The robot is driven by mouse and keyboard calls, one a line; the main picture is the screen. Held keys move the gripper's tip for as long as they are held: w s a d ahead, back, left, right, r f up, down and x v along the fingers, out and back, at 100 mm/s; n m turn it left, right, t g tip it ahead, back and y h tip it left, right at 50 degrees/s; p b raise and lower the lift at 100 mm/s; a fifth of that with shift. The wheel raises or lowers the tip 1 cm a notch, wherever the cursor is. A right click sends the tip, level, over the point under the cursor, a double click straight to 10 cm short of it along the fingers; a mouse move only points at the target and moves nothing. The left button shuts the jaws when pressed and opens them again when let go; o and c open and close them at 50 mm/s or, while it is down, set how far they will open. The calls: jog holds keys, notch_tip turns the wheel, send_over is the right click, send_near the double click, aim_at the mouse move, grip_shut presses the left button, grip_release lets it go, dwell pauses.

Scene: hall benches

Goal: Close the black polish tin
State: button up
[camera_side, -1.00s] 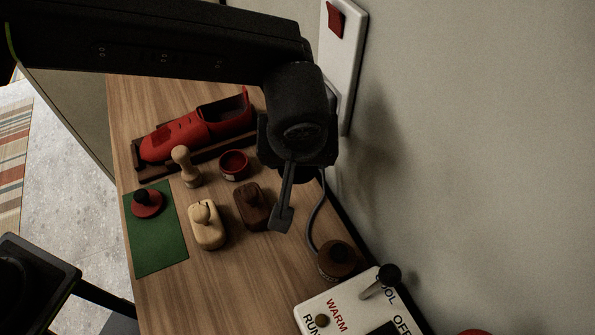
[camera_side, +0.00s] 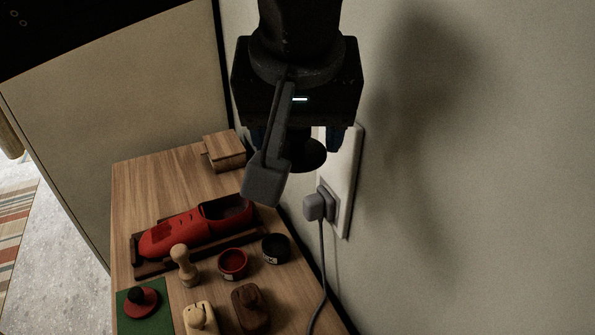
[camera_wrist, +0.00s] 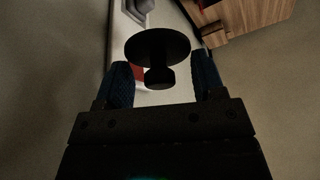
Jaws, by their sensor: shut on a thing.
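The black polish tin (camera_side: 275,249) stands open on the wooden bench, right of the open red tin (camera_side: 233,263) and close to the wall-side edge. My gripper (camera_side: 295,143) is in the air, high above the bench, apart from the tin. It is shut on a black lid (camera_side: 307,154), a round disc with a knob. In the wrist view the black lid (camera_wrist: 157,46) lies between the two blue fingers of my gripper (camera_wrist: 163,82), its knob towards me. Exactly where the fingers touch it is too dark to tell.
A red shoe (camera_side: 175,237) lies on a dark stand. A red lid (camera_side: 141,301) sits on a green mat (camera_side: 128,322). Brushes (camera_side: 251,308) and a wooden stamp-like handle (camera_side: 182,262) stand nearby. A wooden box (camera_side: 224,150) is behind. A plug (camera_side: 317,205) with a hanging cord is on the wall.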

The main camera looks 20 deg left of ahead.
jog(key=w+a+m+h, duration=0.2)
jog(key=w+a+m, duration=0.4)
jog(key=w+a, duration=0.3)
jog(key=shift+w+d+f, duration=0.15)
jog(key=shift+d+f, duration=0.05)
jog(key=shift+f, duration=4.65)
jog(key=shift+w+d+f, duration=0.1)
jog(key=shift+d+f, duration=0.05)
jog(key=shift+f, duration=4.75)
jog(key=shift+w+d+f, duration=0.15)
jog(key=shift+d+f, duration=0.05)
jog(key=shift+f, duration=4.65)
jog(key=shift+f, duration=0.15)
jog(key=o, duration=1.1)
notch_tip(320, 180, up, 7)
